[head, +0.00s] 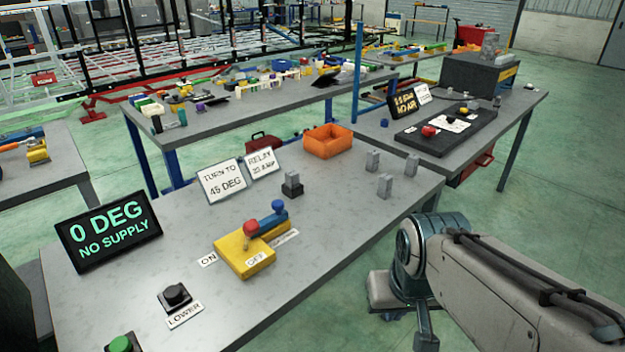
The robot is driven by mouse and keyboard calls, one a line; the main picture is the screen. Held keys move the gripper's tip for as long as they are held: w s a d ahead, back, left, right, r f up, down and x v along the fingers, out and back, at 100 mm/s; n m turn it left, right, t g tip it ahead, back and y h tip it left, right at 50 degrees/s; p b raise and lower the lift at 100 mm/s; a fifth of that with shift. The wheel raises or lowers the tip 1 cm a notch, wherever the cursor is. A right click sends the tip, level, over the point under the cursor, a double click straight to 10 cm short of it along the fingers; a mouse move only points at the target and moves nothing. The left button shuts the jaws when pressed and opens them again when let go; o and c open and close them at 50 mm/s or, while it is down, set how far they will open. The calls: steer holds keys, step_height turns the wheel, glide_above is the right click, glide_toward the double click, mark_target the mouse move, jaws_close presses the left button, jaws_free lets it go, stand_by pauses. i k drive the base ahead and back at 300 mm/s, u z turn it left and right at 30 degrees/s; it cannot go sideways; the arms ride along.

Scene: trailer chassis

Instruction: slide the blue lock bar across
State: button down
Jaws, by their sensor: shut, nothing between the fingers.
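The blue lock bar (267,219) lies on a yellow block (245,252) on the near grey bench. A blue knob (278,206) stands at its far right end. A red knob (250,228) stands on the yellow block beside the bar's near left end. An "ON" label and an "OFF" label sit by the block. My arm reaches in from the lower right, with its wrist to the right of the bench, well apart from the bar. My gripper's fingertips do not show.
The near bench (330,230) also holds a "0 DEG NO SUPPLY" display (110,233), a black "LOWER" button (176,296), a green button (120,344), two signs, a small dark block (292,185), grey posts and an orange bin (328,141). The bench top right of the lock is clear.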

mark_target(280, 214)
steer(key=z, duration=0.2)
steer(key=i, duration=0.65)
steer(key=u, duration=0.95)
